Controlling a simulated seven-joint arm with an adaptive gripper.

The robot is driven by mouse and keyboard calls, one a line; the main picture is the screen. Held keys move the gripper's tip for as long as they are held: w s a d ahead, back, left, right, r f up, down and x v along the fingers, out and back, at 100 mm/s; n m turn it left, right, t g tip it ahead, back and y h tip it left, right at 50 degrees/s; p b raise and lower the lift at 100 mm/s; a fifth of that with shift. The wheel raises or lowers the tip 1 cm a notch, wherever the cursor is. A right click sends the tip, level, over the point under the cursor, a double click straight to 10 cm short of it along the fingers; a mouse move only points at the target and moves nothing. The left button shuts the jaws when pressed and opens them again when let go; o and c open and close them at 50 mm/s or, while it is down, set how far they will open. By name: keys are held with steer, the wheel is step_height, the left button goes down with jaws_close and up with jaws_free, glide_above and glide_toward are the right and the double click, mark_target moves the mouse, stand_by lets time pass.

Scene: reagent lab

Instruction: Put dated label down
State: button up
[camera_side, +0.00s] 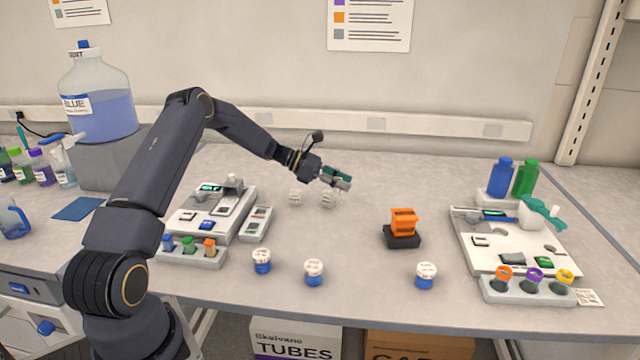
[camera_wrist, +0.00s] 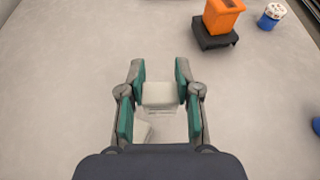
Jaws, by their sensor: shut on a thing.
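My gripper (camera_side: 336,180) is over the middle of the bench, and its green-padded fingers also show in the wrist view (camera_wrist: 160,76). It is shut on a small white block-like label (camera_wrist: 160,94), which sits between the two fingers. The print is too small to read.
An orange block on a black base (camera_side: 403,228) stands to the right. Several blue-and-white capped jars (camera_side: 313,272) line the front. Instrument trays stand at left (camera_side: 196,222) and right (camera_side: 500,258). The bench between is mostly clear.

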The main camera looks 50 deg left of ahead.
steer(key=s+d+r, duration=0.2)
steer(key=s+r, duration=0.5)
steer(key=s, duration=0.3)
steer(key=w+f+n+t+y, duration=0.1)
steer(key=w+f, duration=0.1)
steer(key=w, duration=0.3)
steer(key=w+f+n+t+y, duration=0.1)
steer(key=w+f+n+y, duration=0.1)
steer(key=w, duration=0.4)
steer(key=w+f+n+t+y, duration=0.1)
steer(key=w+f, duration=0.3)
steer(key=w, duration=0.1)
steer(key=shift+w+d+f+n, duration=0.15)
steer(key=shift+d+n, duration=0.15)
steer(key=shift+d, duration=0.1)
steer(key=shift+w+f, duration=0.4)
steer(key=shift+w+a+f, duration=0.1)
steer(key=shift+f, duration=0.8)
steer(key=shift+w+a+f, duration=0.1)
steer(key=shift+f, duration=0.8)
steer(key=shift+f, duration=0.15)
